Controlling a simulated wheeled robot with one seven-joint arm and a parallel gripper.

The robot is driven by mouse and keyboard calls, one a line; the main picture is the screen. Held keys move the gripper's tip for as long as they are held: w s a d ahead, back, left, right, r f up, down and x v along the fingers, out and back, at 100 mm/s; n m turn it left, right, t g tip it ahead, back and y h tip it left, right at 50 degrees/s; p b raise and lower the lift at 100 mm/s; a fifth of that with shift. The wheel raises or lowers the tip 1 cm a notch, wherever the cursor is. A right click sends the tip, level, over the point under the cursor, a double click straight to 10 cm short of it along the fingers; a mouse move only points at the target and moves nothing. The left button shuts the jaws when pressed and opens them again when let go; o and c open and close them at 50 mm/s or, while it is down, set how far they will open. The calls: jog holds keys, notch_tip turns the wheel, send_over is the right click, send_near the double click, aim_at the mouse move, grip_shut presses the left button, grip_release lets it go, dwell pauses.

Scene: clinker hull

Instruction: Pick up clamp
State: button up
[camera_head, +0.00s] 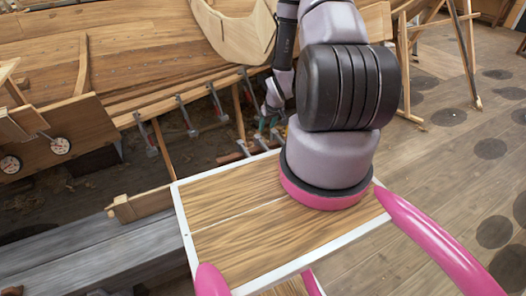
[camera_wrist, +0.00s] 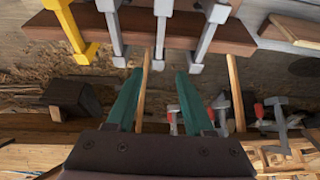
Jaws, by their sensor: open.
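In the wrist view my gripper (camera_wrist: 157,75) has two teal fingers spread apart with nothing between them. Beyond the fingertips, several clamps hang over a reddish-brown wooden bar (camera_wrist: 185,38). One is a yellow clamp (camera_wrist: 72,25) at the left. Grey clamps hang to its right: a left one (camera_wrist: 112,30), a middle one (camera_wrist: 162,15) nearly in line with the gap between my fingers, and a right one (camera_wrist: 209,30). More grey clamps with red parts (camera_wrist: 278,120) show at the right. Which clamp is meant cannot be told. In the head view my arm partly hides this area.
In the head view, several clamps (camera_head: 187,117) grip the edge of the wooden hull (camera_head: 120,50). A dark block (camera_wrist: 72,98) lies left of my fingers in the wrist view. A wooden trestle (camera_head: 405,70) stands at the right, with open floor (camera_head: 450,150) in front.

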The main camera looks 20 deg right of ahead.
send_over(263, 144)
jog(key=s, duration=0.3)
jog(key=f, duration=0.7)
jog(key=shift+w+a, duration=0.1)
jog(key=shift+w, duration=0.15)
jog(key=shift+d+x, duration=0.15)
jog(key=shift+x, duration=1.25)
jog(key=shift+d+x, duration=0.1)
jog(key=shift+x, duration=1.25)
jog(key=shift+w+f, duration=0.1)
jog(key=shift+f, duration=0.1)
grip_shut()
